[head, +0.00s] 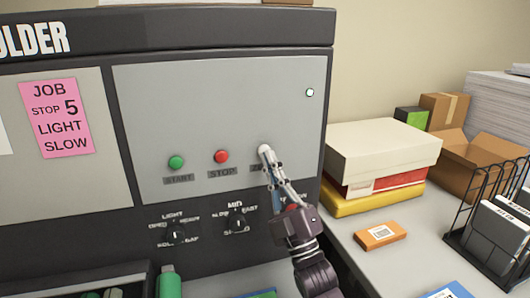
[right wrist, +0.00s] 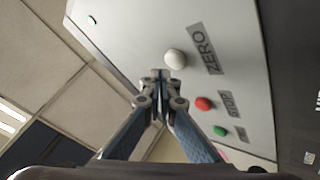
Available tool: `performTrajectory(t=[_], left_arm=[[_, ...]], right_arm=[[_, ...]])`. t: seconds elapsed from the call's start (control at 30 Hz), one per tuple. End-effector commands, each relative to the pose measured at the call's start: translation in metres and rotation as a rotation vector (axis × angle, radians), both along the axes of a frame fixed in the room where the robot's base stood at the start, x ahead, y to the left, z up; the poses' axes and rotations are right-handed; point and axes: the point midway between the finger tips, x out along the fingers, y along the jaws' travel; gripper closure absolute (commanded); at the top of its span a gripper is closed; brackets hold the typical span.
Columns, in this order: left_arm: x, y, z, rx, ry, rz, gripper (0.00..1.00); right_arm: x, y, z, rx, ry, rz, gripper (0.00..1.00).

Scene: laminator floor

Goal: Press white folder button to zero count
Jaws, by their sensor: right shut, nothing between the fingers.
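The folder's grey control panel (head: 215,115) carries a white button (head: 264,149), a red STOP button (head: 221,157) and a green START button (head: 176,162) in a row. In the right wrist view the white button (right wrist: 176,59) sits beside a label reading ZERO. My right gripper (head: 269,158) is shut and empty, its fingertips right at the white button and covering part of its label. In the right wrist view the fingertips (right wrist: 160,76) are just beside the button; I cannot tell whether they touch it. My left gripper is not in view.
Below the panel are two dark knobs (head: 236,221). A pink note (head: 56,118) is on the folder's left. On the right table are stacked boxes (head: 380,152), an orange box (head: 380,235), an open carton (head: 470,165) and a black wire rack (head: 490,225).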

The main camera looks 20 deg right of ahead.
Motion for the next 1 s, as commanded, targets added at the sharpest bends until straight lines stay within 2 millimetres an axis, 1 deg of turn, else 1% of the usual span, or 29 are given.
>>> performTrajectory(t=[0.17,0.4,1.0], left_arm=[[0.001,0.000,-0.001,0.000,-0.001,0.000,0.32],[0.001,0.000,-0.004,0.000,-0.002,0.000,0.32],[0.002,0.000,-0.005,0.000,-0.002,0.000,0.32]], right_arm=[[0.001,0.000,0.000,0.000,0.000,0.000,1.00],[0.008,0.000,0.000,0.000,0.000,0.000,1.00],[0.011,0.000,0.000,0.000,0.000,0.000,1.00]])
